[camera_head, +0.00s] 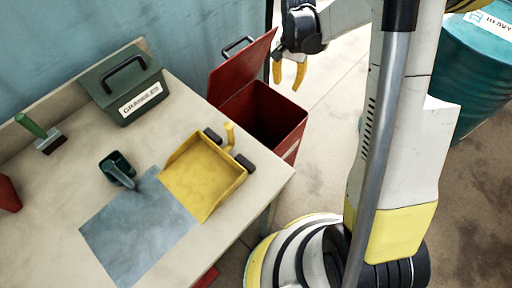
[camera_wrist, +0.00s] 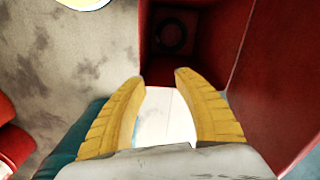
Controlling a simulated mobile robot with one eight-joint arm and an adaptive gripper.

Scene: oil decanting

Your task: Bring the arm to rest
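My gripper (camera_head: 288,75) is in the upper middle of the head view, raised above and behind the red bin. Its yellow fingers point downward. In the wrist view my gripper (camera_wrist: 158,80) shows its two fingers apart with nothing between them. The inside of the open red bin (camera_wrist: 175,62) lies beyond the fingertips in the wrist view. No object is in my gripper's hold.
The red bin (camera_head: 293,150) stands open beside the table (camera_head: 65,225). On the table are a yellow tray (camera_head: 232,190), a dark scoop (camera_head: 117,168), a green-handled brush (camera_head: 50,143), a granules box (camera_head: 103,86) and a grey sheet (camera_head: 125,235). A teal drum (camera_head: 475,65) stands right.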

